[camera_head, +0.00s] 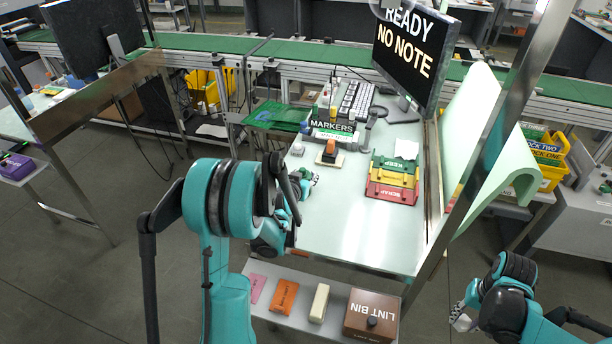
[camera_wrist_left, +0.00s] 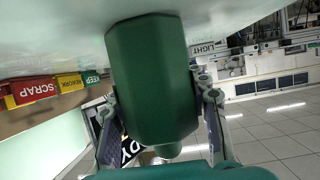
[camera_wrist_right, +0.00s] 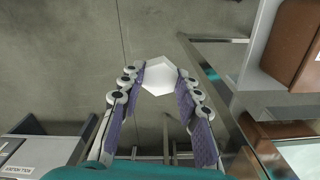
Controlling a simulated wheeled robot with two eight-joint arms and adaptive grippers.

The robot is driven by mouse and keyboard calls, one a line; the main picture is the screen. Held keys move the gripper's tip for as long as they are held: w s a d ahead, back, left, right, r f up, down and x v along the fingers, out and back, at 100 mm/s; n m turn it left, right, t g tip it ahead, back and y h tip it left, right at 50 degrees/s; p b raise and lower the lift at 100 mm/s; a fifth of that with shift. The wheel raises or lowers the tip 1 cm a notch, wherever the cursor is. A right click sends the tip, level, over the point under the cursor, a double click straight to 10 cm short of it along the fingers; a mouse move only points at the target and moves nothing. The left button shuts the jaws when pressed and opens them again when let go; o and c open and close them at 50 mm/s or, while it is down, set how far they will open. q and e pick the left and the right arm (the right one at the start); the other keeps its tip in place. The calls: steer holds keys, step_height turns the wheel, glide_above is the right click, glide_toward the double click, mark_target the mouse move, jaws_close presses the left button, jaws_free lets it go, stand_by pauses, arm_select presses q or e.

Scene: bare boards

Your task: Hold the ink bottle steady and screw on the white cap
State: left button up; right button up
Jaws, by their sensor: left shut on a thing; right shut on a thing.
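The ink bottle is a dark green faceted bottle (camera_wrist_left: 150,75) in the left wrist view, with its narrow neck bare. That view is upside down, so the bottle is roughly upright at the bench top; I cannot tell whether its base touches. My left gripper (camera_wrist_left: 160,110) is shut on its sides. In the head view the left gripper (camera_head: 306,180) is over the bench's left edge, and my arm mostly hides the bottle. The white cap (camera_wrist_right: 164,74) is hexagonal and sits between the fingertips of my right gripper (camera_wrist_right: 160,80), which is shut on it. In the head view the right gripper (camera_head: 460,318) is over the floor, right of the bench.
On the bench (camera_head: 350,230) stand a markers box (camera_head: 332,128), an orange-topped block (camera_head: 329,153) and labelled trays (camera_head: 393,180). A metal post (camera_head: 480,140) rises at the bench's right, between my grippers. A lint bin (camera_head: 371,315) sits on the lower shelf. The bench's front is clear.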

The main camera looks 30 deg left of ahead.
stand_by(0.3)
arm_select(q)
steer(key=o, duration=1.5)
steer(key=shift+c, duration=0.2)
steer(key=v, duration=1.2)
steer(key=shift+d, duration=0.1)
